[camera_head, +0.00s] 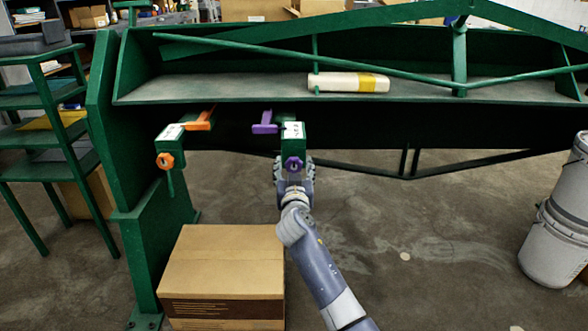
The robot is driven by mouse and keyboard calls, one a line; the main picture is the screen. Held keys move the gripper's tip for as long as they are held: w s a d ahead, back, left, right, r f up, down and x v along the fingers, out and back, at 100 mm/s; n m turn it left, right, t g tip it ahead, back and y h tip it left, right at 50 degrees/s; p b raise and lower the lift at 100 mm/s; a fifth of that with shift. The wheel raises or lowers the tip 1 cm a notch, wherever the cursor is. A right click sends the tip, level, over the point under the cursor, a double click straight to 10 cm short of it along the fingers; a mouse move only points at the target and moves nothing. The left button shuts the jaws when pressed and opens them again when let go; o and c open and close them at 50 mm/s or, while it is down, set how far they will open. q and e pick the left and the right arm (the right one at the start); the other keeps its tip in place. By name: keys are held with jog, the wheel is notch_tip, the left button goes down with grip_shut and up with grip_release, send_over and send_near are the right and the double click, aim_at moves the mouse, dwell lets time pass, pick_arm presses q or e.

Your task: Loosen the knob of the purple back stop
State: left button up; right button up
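The purple back stop (264,128) sits on the front of the green machine, with a purple finger pointing left and a green block with a white label (292,130). Its purple knob (293,164) is at the lower front of that block. My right gripper (293,170) comes up from below at the knob, with one dark finger on each side. The fingers look spread wider than the knob; contact cannot be made out, and the fingertips are partly hidden. My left gripper is not in view.
An orange back stop (198,124) with an orange knob (165,160) is to the left. A cardboard box (222,268) stands below. A wrapped roll (347,82) lies on the machine's ledge. Grey buckets (553,245) stand at right, a green shelf (45,130) at left.

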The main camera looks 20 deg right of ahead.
jog(key=c, duration=1)
jog(key=shift+n, duration=0.5)
jog(key=n+p, duration=0.1)
jog(key=n, duration=0.3)
jog(key=shift+n, duration=0.9)
jog(key=n+p, duration=0.3)
jog(key=n, duration=0.6)
jog(key=shift+r+p, duration=0.1)
jog(key=shift+p, duration=0.25)
jog(key=n+p, duration=0.3)
jog(key=n, duration=0.4)
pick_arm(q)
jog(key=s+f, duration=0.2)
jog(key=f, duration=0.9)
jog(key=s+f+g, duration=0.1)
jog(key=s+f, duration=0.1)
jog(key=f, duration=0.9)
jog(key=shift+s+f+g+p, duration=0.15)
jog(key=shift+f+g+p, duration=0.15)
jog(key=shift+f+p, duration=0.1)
pick_arm(e)
jog(key=shift+n, duration=0.7)
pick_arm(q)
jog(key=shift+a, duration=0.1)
